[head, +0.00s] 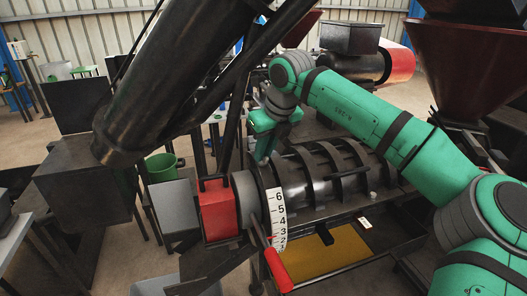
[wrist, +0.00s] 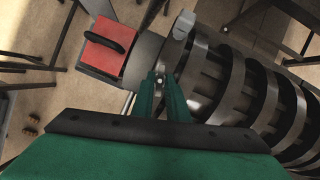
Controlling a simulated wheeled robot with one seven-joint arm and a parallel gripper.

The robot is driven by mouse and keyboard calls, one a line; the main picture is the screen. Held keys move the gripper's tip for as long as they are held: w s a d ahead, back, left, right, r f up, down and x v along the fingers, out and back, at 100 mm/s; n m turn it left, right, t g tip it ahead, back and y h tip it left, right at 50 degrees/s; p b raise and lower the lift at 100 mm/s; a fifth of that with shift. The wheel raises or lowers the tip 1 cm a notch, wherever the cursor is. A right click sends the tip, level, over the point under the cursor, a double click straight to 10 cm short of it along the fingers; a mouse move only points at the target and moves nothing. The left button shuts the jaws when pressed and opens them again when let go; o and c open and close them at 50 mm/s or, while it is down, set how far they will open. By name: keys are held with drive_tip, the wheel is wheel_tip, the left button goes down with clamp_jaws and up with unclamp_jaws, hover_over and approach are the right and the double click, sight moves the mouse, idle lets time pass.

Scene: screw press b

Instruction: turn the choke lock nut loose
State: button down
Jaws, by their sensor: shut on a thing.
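My gripper (wrist: 160,82) is shut, its two green fingers close together beside the dark collar at the choke end of the press. A small pale round part shows between the fingertips, which I take for the choke lock nut (wrist: 160,80); the fingers hide most of it. In the head view my gripper (head: 263,157) points down behind the left end of the ribbed press cage (head: 320,172), and its fingertips are partly hidden there. The white number scale (head: 278,216) and a lever with a red handle (head: 279,270) are on the near side.
A red block with a black handle (head: 217,208) stands just left of the collar, and also shows in the wrist view (wrist: 105,46). A thick dark tube (head: 175,75) slants overhead on the left. A yellow tray (head: 330,252) lies under the cage.

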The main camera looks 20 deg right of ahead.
drive_tip(key=n, duration=0.2)
drive_tip(key=n+g+y, duration=0.1)
drive_tip(key=n, duration=0.1)
drive_tip(key=n+y, duration=0.1)
drive_tip(key=n, duration=0.1)
drive_tip(key=shift+w+d+n+g, duration=0.15)
drive_tip(key=shift+d+n+g, duration=0.15)
drive_tip(key=shift+n, duration=0.1)
idle(0.4)
drive_tip(key=c, duration=1.9)
unclamp_jaws()
drive_tip(key=shift+o, duration=0.2)
drive_tip(key=shift+r, duration=0.1)
drive_tip(key=v, duration=1)
drive_tip(key=shift+r, duration=0.25)
drive_tip(key=shift+d, duration=0.15)
